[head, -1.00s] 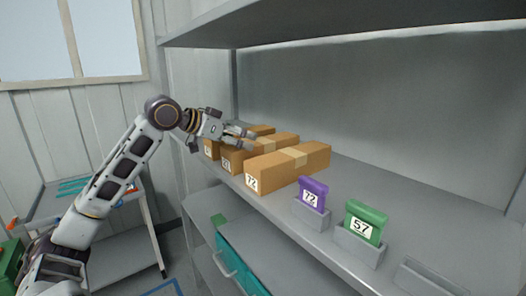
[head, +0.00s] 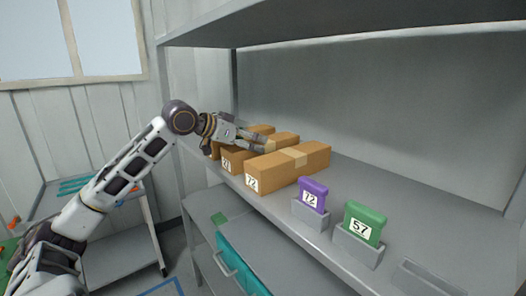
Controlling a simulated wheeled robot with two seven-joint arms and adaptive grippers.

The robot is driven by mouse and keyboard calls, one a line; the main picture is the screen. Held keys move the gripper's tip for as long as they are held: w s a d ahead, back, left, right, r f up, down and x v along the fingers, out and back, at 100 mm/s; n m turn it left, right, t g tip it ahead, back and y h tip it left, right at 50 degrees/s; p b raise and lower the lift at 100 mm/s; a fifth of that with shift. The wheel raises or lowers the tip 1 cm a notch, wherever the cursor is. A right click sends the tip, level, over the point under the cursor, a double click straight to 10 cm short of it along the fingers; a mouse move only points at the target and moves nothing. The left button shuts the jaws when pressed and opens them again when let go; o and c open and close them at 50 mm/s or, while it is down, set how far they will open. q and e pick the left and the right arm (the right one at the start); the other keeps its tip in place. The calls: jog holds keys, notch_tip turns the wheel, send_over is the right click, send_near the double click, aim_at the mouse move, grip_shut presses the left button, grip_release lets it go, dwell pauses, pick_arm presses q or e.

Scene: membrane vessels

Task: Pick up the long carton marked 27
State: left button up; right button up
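Three long brown cartons lie side by side on the shelf. The middle carton (head: 238,160) carries a small label that looks like 27, though its last digit is hard to read. The nearest carton (head: 290,165) is marked 72. The far-left carton (head: 262,129) is partly hidden behind my arm and the middle carton, and its label is covered. My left gripper (head: 260,142) is over the middle carton's top, with its fingers apart and pointing right. I cannot tell whether it touches the carton. My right gripper is out of view.
A purple block marked 72 (head: 313,194) and a green block marked 57 (head: 364,223) stand in grey holders near the shelf's front edge. An empty holder (head: 428,278) is at lower right. The upper shelf (head: 300,22) overhangs the cartons. The shelf behind the blocks is clear.

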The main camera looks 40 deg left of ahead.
pick_arm(q)
jog(key=shift+x, duration=1.7)
jog(key=shift+d, duration=0.1)
jog(key=c, duration=1.3)
